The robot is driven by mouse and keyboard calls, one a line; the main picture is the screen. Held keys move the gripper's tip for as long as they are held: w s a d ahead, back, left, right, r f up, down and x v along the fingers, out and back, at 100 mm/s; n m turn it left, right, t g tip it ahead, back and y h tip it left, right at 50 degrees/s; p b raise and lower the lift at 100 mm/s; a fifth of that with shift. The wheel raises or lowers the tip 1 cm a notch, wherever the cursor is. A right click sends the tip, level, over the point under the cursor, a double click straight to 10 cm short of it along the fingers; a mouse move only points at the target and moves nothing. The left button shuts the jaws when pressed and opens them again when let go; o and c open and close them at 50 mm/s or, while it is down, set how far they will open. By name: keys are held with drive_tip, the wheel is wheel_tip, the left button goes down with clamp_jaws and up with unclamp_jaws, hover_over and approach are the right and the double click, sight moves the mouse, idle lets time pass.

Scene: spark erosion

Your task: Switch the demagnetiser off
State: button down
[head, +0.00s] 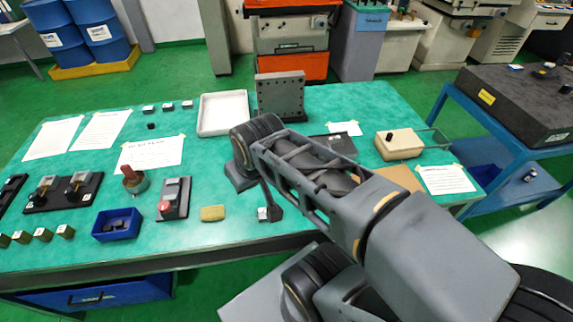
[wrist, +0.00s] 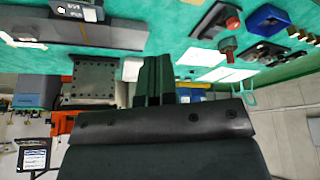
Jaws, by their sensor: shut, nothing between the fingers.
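A cream box with a black knob on top (head: 398,144) stands on the right of the green table. A grey unit with a red button (head: 174,198) stands at the front left of the table; it also shows near the top of the wrist view (wrist: 232,22). No readable label tells me which of them is the demagnetiser, and no switch position can be read. My gripper (wrist: 155,62) is shut and empty in the wrist view, its dark fingers together, apart from both. In the head view my arm hides much of the table's middle.
A grey angle plate with holes (head: 281,96) and a white tray (head: 223,113) stand at the back. A blue bin (head: 117,225), a red-topped pot (head: 134,180) and a yellowish block (head: 212,213) are at front left. Paper sheets lie flat at left.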

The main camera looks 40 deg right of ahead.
drive_tip(key=w+d+f+n+g+b, duration=0.1)
drive_tip(key=w+d+f+n+b, duration=0.1)
drive_tip(key=w+d+f+n, duration=0.2)
drive_tip(key=w+d+f+n+g+b, duration=0.1)
drive_tip(key=w+d+f+n, duration=0.3)
drive_tip(key=d, duration=0.6)
drive_tip(key=w+d+f+n+g+b, duration=0.1)
drive_tip(key=w+d+f+n+b, duration=0.2)
drive_tip(key=w+d, duration=0.5)
drive_tip(key=shift+f+n+h+b, duration=0.3)
drive_tip(key=shift+f+n, duration=0.35)
drive_tip(key=shift+n, duration=0.05)
drive_tip(key=shift+d, duration=0.1)
drive_tip(key=f, duration=0.4)
drive_tip(key=w+f, duration=0.1)
drive_tip(key=f, duration=0.4)
drive_tip(key=f+p, duration=0.1)
drive_tip(key=f, duration=0.4)
drive_tip(key=shift+w+d, duration=0.2)
drive_tip(key=shift+d, duration=0.15)
